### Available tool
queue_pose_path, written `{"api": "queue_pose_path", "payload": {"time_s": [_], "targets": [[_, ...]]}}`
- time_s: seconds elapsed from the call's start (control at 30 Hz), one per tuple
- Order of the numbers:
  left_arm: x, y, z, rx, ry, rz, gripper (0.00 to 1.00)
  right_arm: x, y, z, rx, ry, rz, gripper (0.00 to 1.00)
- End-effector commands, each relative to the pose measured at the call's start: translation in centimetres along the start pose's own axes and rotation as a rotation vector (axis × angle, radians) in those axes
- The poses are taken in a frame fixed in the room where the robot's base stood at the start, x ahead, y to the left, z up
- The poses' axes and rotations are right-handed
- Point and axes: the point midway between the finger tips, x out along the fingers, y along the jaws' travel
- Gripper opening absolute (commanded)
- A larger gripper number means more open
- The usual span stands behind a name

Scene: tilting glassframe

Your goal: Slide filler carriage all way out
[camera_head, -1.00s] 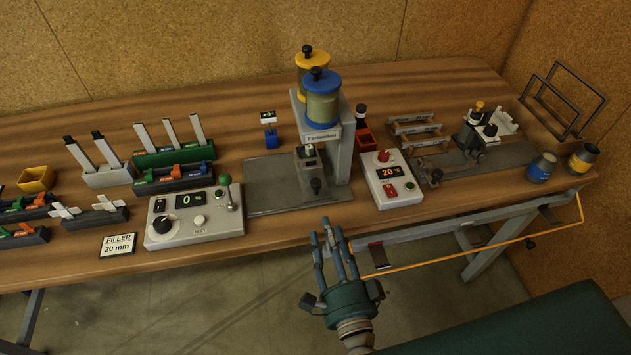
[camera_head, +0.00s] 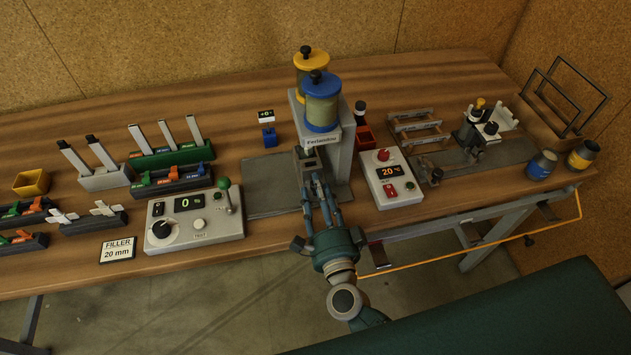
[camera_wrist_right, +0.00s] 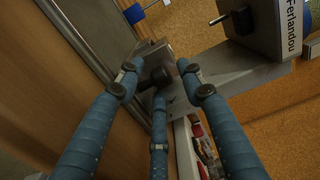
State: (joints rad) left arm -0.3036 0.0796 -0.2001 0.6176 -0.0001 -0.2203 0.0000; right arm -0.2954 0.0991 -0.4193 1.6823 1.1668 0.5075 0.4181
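The filler machine (camera_head: 338,155) stands on the wooden table with a blue-lidded jar and a yellow-lidded jar on top. Its carriage (camera_head: 306,153) is a small grey block low at the front, partly hidden behind my fingers. The carriage's dark knob (camera_wrist_right: 157,77) shows in the right wrist view. My right gripper (camera_head: 318,183) reaches in from the front at the carriage. In the wrist view its three blue fingers are spread apart around the knob, with gaps visible at the sides; contact with the lower finger cannot be told. My left gripper is not in view.
A control box with a green-knobbed lever (camera_head: 195,219) stands left of the filler, and a box with a red knob (camera_head: 390,178) stands right. A grey base plate (camera_head: 262,185) lies beside the carriage. Trays of tools (camera_head: 105,178) fill the left.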

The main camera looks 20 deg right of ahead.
Motion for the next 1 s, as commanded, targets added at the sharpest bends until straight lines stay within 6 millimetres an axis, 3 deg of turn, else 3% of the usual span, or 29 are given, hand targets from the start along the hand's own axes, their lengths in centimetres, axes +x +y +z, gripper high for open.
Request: {"api": "queue_pose_path", "payload": {"time_s": [0.2, 0.47, 0.5, 0.7, 1.0], "targets": [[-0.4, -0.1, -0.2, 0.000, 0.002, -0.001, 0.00, 1.8, 0.0, 0.0, 0.000, -0.001, 0.001, 0.38], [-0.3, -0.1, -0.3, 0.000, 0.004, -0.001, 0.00, 1.9, 0.1, 0.0, 0.001, 0.000, 0.002, 0.38], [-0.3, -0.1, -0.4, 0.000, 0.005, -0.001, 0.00, 1.9, 0.1, 0.0, 0.001, 0.000, 0.001, 0.36], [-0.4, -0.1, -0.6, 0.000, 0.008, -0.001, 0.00, 1.9, 0.1, 0.0, 0.001, 0.000, 0.001, 0.00], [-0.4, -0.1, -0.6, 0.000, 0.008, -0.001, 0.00, 1.9, 0.1, 0.6, 0.004, 0.000, 0.002, 0.00]]}}
